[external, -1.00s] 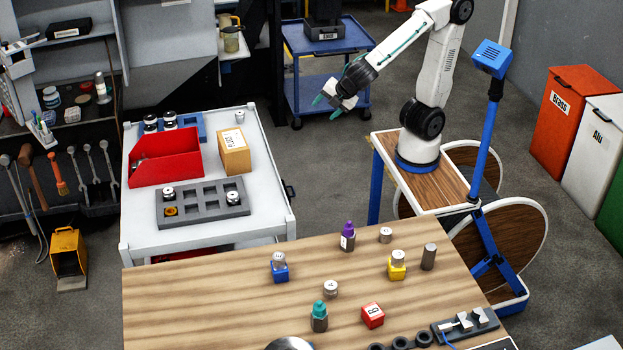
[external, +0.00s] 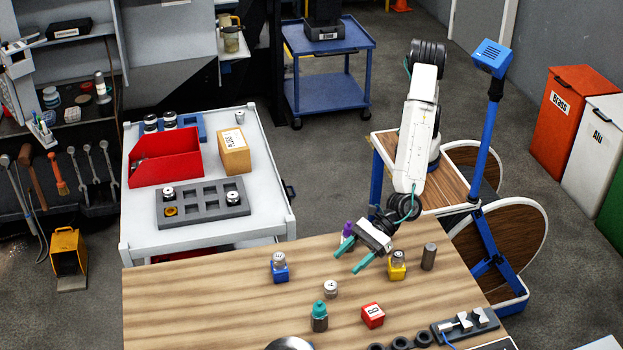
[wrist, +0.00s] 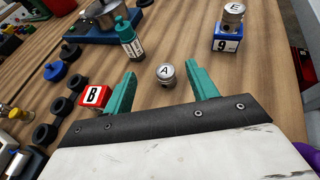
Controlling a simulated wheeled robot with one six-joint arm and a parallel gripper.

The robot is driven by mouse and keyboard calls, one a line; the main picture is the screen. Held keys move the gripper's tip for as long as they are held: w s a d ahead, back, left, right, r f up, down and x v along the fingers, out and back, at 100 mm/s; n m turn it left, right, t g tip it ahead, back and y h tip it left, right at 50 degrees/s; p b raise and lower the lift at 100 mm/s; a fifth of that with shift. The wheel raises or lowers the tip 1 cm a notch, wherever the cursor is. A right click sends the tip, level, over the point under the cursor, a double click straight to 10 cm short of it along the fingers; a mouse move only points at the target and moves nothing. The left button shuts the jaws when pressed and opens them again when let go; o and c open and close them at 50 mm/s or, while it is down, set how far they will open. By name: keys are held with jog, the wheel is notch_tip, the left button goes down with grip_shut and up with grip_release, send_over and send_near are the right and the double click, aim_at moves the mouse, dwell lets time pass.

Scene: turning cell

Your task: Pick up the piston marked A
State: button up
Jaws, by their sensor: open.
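The piston marked A (wrist: 165,75) is a small silver cylinder with a dark letter A on its top. It stands upright on the wooden table, and in the external view it is the silver piece (external: 331,289) near the table's middle. My gripper (external: 349,263) is open with teal fingers and hangs over the table, behind and a little right of that piston. In the wrist view the piston appears between and slightly beyond the open fingertips (wrist: 162,80), apart from both. Nothing is held.
A red block marked B (external: 373,315), a teal-capped bottle (external: 319,317) and a piston marked E on a blue block (wrist: 227,30) stand nearby. A yellow block (external: 397,271) and dark cylinder (external: 429,257) are right of my gripper. The purple-capped bottle (external: 347,230) is close behind it.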

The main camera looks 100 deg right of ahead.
aim_at(336, 284)
notch_tip(336, 284, down, 5)
jog(key=shift+f, duration=0.2)
jog(key=x, duration=0.7)
jog(key=shift+w, duration=0.25)
jog(key=c, duration=1.1)
